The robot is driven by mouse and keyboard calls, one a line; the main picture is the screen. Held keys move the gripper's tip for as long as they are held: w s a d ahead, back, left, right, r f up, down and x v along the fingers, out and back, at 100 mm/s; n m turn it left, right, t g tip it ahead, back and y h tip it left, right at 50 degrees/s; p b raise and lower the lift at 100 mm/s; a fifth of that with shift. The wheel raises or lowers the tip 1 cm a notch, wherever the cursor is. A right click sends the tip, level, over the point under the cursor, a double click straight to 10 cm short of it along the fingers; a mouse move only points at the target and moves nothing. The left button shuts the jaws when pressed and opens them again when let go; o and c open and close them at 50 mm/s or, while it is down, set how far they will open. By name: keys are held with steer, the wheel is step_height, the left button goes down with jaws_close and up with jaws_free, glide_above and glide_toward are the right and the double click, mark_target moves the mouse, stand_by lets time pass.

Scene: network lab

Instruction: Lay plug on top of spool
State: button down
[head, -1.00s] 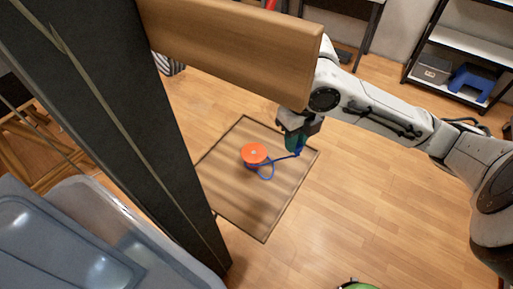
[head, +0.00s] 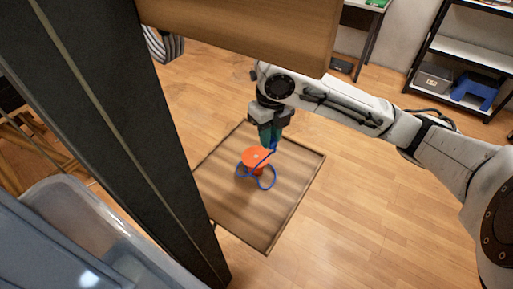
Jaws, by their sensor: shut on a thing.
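The spool (head: 254,157) is an orange-red reel with a round top, standing on the wooden board. A blue cable (head: 267,183) loops beside it on the board and runs up to my gripper. My gripper (head: 272,143) is just above and slightly right of the spool, pointing down. It is shut on the blue plug (head: 274,146) at the cable's end, which is small and partly hidden by the fingers. I cannot tell whether the plug touches the spool's top.
The square wooden board (head: 225,200) has a dark raised edge and is mostly bare around the spool. A wooden panel (head: 235,35) and a dark post (head: 125,130) stand close in front at left. A grey bin (head: 75,220) is at lower left. A shelf (head: 465,55) stands back right.

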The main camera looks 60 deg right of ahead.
glide_above(256, 157)
steer(key=f, duration=0.5)
steer(key=shift+s+f+b, duration=0.1)
steer(key=shift+s+b, duration=0.1)
steer(key=shift+b, duration=0.15)
steer(key=shift+w+f, duration=0.2)
steer(key=shift+f, duration=1.55)
steer(key=shift+f, duration=0.25)
steer(key=c, duration=1)
jaws_free()
steer(key=shift+r, duration=0.1)
step_height(256, 157, up, 12)
steer(key=shift+r+p, duration=0.2)
steer(key=shift+p, duration=0.45)
